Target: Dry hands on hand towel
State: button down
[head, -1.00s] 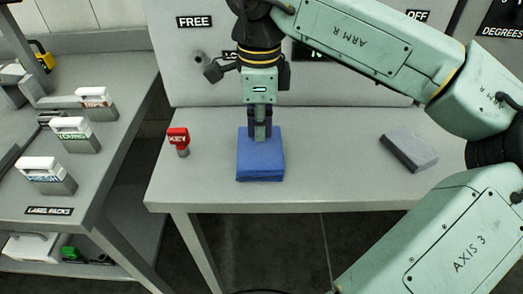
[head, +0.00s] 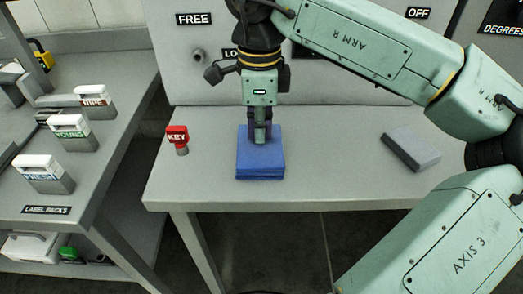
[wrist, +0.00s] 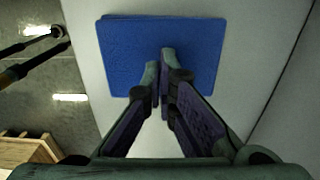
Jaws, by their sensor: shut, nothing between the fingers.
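A folded blue towel (head: 262,164) lies flat on the grey bench, near its front edge. It also shows in the wrist view (wrist: 122,52). My gripper (head: 259,138) points straight down over the middle of the towel. In the wrist view my gripper (wrist: 160,58) has its two fingers together, with no cloth pinched between them. The fingertips are at or just above the towel's top; I cannot tell if they touch it. The fingers hide a small part of the towel.
A red KEY tag (head: 177,138) stands left of the towel. A grey block (head: 411,147) lies to the right on the bench (head: 330,155). A side counter at left holds several label packs (head: 73,133). A panel rises behind.

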jog(key=shift+f+b, duration=0.5)
jog(key=shift+f, duration=0.15)
jog(key=shift+w+a, duration=0.15)
jog(key=shift+w+a, duration=0.45)
jog(key=shift+s+d, duration=0.15)
jog(key=shift+s+d, duration=0.45)
dwell(0.3)
jog(key=shift+w+a, duration=0.15)
jog(key=shift+w+a, duration=0.45)
jog(key=shift+s+d, duration=0.15)
jog(key=shift+s+d, duration=0.45)
dwell(0.3)
